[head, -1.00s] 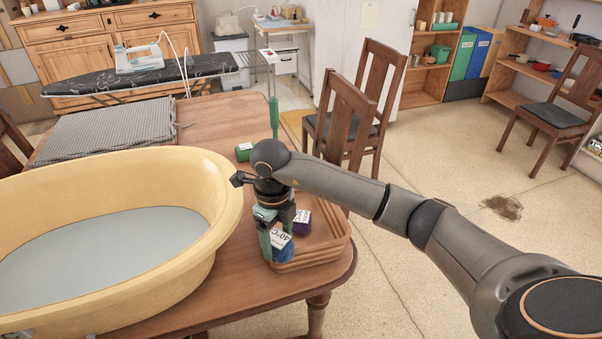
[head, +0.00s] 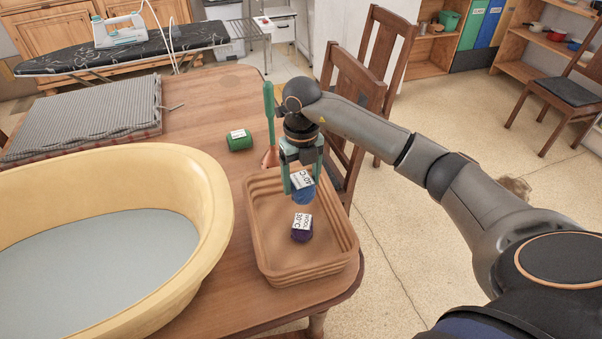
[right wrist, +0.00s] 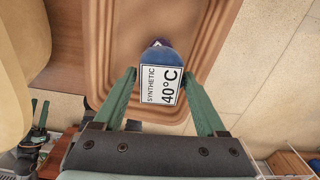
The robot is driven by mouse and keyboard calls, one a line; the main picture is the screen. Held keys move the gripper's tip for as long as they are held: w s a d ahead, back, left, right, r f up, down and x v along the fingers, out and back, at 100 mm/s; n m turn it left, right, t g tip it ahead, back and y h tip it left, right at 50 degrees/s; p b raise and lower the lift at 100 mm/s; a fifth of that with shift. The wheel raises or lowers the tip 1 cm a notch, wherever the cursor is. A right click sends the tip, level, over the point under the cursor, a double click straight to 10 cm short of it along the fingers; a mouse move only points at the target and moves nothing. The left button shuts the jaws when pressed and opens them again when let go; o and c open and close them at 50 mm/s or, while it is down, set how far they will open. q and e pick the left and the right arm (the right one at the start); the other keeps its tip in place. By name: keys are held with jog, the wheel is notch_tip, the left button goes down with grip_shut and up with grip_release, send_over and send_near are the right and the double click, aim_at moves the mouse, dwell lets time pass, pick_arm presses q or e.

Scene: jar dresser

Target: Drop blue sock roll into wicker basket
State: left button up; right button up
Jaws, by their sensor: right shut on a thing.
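The blue sock roll (head: 303,195) has a white label reading 40°C. My right gripper (head: 302,183) is shut on it and holds it over the far part of the wicker basket (head: 262,240), a brown rectangular tray-like basket on the table. In the right wrist view the roll (right wrist: 158,86) sits between the green fingers, with the basket (right wrist: 212,40) beneath it. The label there reads SYNTHETIC 40°C. A purple roll (head: 301,234) with a 30°C label lies inside the basket. My left gripper is not in view.
A green roll (head: 240,143) lies on the wooden table (head: 215,100) behind the basket. A plunger-like tool with a green handle (head: 269,112) stands beside it. A large yellow tub (head: 212,215) fills the left side. Chairs (head: 352,110) stand behind the table.

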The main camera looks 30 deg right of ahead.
aim_at(302, 180)
notch_tip(302, 180, down, 6)
jog(key=b, duration=0.4)
jog(key=shift+s+r, duration=0.1)
jog(key=shift+r, duration=0.05)
jog(key=o, duration=1.3)
jog(key=shift+r, duration=0.15)
notch_tip(302, 180, up, 12)
jog(key=shift+r+p, duration=0.15)
jog(key=shift+p, duration=0.15)
jog(key=shift+s, duration=0.1)
